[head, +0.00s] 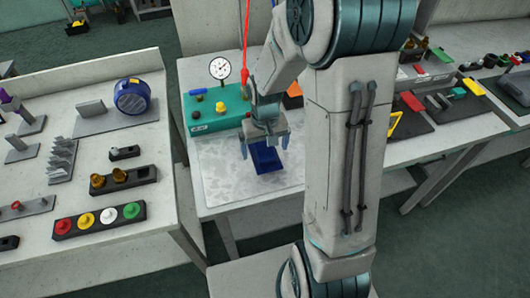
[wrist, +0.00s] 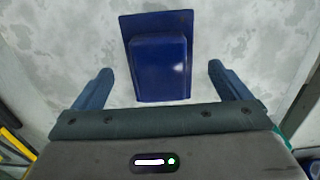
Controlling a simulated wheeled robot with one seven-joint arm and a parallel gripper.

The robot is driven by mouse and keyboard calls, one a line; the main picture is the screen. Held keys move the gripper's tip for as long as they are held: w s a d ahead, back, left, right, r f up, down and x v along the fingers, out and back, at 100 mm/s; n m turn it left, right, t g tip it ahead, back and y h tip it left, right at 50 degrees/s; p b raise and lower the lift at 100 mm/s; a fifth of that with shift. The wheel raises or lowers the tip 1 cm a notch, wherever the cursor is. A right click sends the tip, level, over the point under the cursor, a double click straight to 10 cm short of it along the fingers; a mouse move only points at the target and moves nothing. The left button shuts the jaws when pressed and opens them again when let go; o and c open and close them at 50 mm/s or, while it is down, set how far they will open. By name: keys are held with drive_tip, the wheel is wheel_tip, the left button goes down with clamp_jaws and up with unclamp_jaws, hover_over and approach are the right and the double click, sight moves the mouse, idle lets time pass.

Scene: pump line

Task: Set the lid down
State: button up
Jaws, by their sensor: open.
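The lid is a dark blue, raised rectangular piece (head: 266,158) on the pale mottled table top (head: 225,172) in the head view. In the wrist view the lid (wrist: 160,65) shows just beyond and between my fingers, slightly tilted in the picture. My gripper (head: 264,146) is open above the lid, with its two blue fingers apart. In the wrist view the gripper (wrist: 160,88) has a clear gap between each finger and the lid, and holds nothing. The lid's side nearest my gripper's palm is partly close to the palm's edge.
A green box (head: 214,110) with a gauge (head: 220,69) stands behind the lid, with a red cord hanging nearby. The left bench holds a button strip (head: 98,220) and a blue round device (head: 131,96). The right bench holds trays and tools. Table left of the lid is clear.

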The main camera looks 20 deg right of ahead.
drive_tip(key=shift+f, duration=0.85)
drive_tip(key=c, duration=1.2)
drive_tip(key=shift+r, duration=0.15)
drive_tip(key=shift+r, duration=0.5)
wheel_tip(320, 180, up, 3)
drive_tip(key=shift+w+f, duration=0.1)
drive_tip(key=s+d+r, duration=0.2)
drive_tip(key=s, duration=0.1)
drive_tip(key=s+d+r, duration=0.2)
drive_tip(key=s+d, duration=0.1)
drive_tip(key=s+d+r, duration=0.2)
drive_tip(key=s+r, duration=0.1)
drive_tip(key=shift+d, duration=0.35)
